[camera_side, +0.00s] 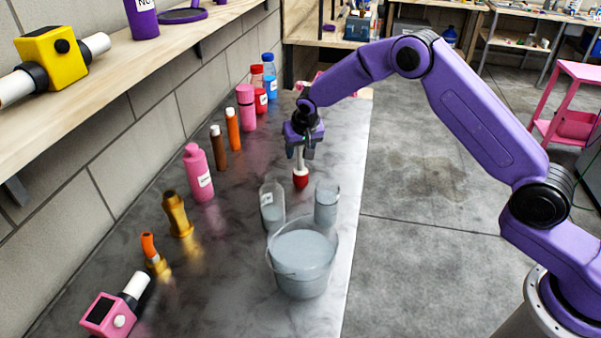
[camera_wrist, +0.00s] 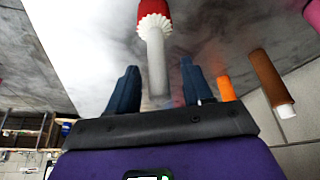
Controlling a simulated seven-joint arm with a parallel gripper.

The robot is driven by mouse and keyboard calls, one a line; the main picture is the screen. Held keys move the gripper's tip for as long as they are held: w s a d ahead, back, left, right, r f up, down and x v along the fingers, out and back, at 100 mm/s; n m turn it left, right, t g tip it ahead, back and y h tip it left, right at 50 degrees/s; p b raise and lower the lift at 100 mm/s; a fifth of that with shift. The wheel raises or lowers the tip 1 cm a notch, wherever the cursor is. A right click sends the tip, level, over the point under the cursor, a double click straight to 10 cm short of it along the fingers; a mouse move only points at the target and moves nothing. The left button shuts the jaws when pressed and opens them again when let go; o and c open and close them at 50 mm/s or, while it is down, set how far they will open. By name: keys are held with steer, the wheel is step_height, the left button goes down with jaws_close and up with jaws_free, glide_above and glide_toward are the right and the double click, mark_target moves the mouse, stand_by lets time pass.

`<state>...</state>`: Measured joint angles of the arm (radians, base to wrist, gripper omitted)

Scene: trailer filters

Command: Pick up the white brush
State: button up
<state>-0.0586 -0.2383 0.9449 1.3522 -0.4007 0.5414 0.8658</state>
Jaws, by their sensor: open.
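The white brush (camera_side: 301,166) stands upright on the grey bench, with a white handle on top and a red part at the bottom. My gripper (camera_side: 301,152) is directly above it, pointing down, with its fingers around the top of the handle. In the wrist view the white handle (camera_wrist: 157,66) shows between the two dark fingers of my gripper (camera_wrist: 158,66), with a gap on each side. A frilly white ring and the red part (camera_wrist: 155,10) show at the handle's far end. My gripper is open and holds nothing.
Two clear beakers (camera_side: 272,204) (camera_side: 327,204) and a grey bucket (camera_side: 302,262) stand in front of the brush. Several bottles line the wall, including a pink one (camera_side: 198,176), a brown tube (camera_side: 218,150) and an orange tube (camera_side: 233,129). A wooden shelf (camera_side: 110,82) overhangs the left.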

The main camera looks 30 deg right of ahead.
jaws_close()
steer(key=shift+r, duration=0.15)
